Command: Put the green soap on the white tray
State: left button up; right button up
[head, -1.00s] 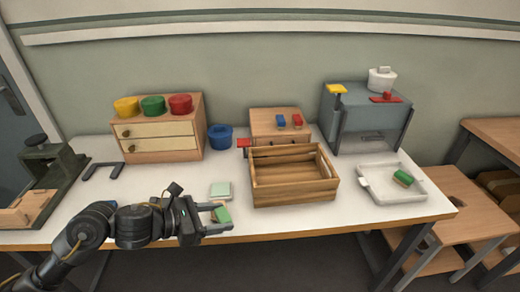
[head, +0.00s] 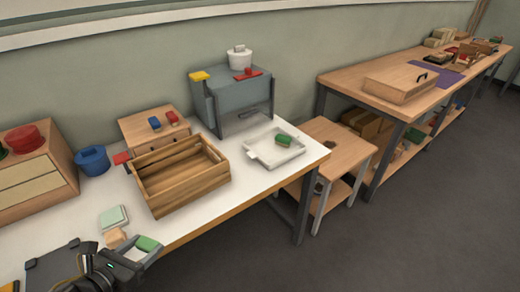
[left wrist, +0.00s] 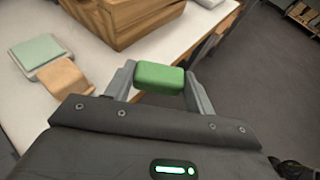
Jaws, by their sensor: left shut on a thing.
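The green soap (head: 148,243) is a small rounded green block. My left gripper (head: 140,247) is shut on it near the table's front edge. In the left wrist view the soap (left wrist: 158,77) sits between the two grey fingertips (left wrist: 160,84), with the table edge and floor behind it. The white tray (head: 262,160) lies at the right end of the table, beyond the wooden crate. Another green block (head: 283,141) with a pale side rests in it. My right gripper is not in view.
A slatted wooden crate (head: 180,182) stands between my left gripper and the tray. A tan block (head: 116,238) and a pale green pad (head: 113,217) lie beside the gripper. A grey box-like stand (head: 237,105) is behind the tray. A wooden stool (head: 335,145) stands beyond the table's right end.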

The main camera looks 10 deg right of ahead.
aim_at(269, 157)
jog(key=z, duration=2.2)
jog(key=i, duration=3)
jog(key=u, duration=3.15)
jog(key=i, duration=0.5)
jog(key=z, duration=0.1)
